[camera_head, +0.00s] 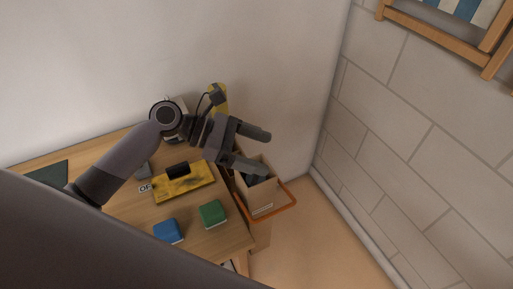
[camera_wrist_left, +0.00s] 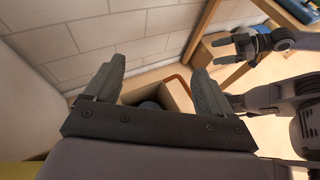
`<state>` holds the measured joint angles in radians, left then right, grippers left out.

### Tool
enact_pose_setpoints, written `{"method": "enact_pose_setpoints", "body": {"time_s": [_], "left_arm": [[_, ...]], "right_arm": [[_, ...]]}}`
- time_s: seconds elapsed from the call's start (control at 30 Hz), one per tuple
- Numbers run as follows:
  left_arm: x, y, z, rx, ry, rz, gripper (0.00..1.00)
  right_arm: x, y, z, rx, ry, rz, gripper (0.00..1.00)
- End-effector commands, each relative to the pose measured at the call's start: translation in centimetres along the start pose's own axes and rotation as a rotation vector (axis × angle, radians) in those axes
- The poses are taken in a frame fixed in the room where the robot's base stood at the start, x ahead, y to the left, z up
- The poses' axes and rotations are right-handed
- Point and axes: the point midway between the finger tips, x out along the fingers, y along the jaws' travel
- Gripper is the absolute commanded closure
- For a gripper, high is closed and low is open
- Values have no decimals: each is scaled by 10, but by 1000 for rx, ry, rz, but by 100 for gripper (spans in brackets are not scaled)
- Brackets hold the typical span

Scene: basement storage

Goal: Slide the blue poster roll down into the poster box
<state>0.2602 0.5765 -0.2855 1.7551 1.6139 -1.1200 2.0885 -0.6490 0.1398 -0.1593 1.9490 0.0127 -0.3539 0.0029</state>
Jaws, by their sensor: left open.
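My left gripper (camera_head: 262,152) is open and empty, its two fingers apart above the tan poster box (camera_head: 262,203), which stands on the floor beside the table. In the left wrist view the open fingers (camera_wrist_left: 158,76) straddle the opening of the box (camera_wrist_left: 177,98). A dark, rounded thing (camera_wrist_left: 150,105) shows inside the box, partly hidden by the gripper; I cannot tell whether it is the blue poster roll. No blue roll shows clearly in either view. My right gripper (camera_wrist_left: 232,46) shows in the left wrist view, fingers apart, away from the box.
The wooden table (camera_head: 130,215) holds a yellow worn tray (camera_head: 185,187), a blue block (camera_head: 168,231) and a green block (camera_head: 212,213). An orange rim (camera_head: 284,207) surrounds the box. A block wall stands at right; floor between is clear.

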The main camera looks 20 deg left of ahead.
Motion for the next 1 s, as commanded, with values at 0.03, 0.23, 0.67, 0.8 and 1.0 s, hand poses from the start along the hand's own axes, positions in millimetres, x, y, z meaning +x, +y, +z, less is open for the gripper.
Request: {"method": "enact_pose_setpoints", "body": {"time_s": [0.03,0.23,0.67,0.8,1.0], "left_arm": [[-1,0,0,0,1,0,16],[-22,0,-1,-1,3,1,16],[-71,0,0,-1,1,-1,16],[-72,0,0,0,0,-1,16],[-72,0,0,0,0,0,16]], "right_arm": [[0,0,0,0,0,0,12],[0,0,0,0,0,0,12],[0,0,1,0,0,0,12],[0,0,1,0,0,0,12],[0,0,1,0,0,0,12]]}}
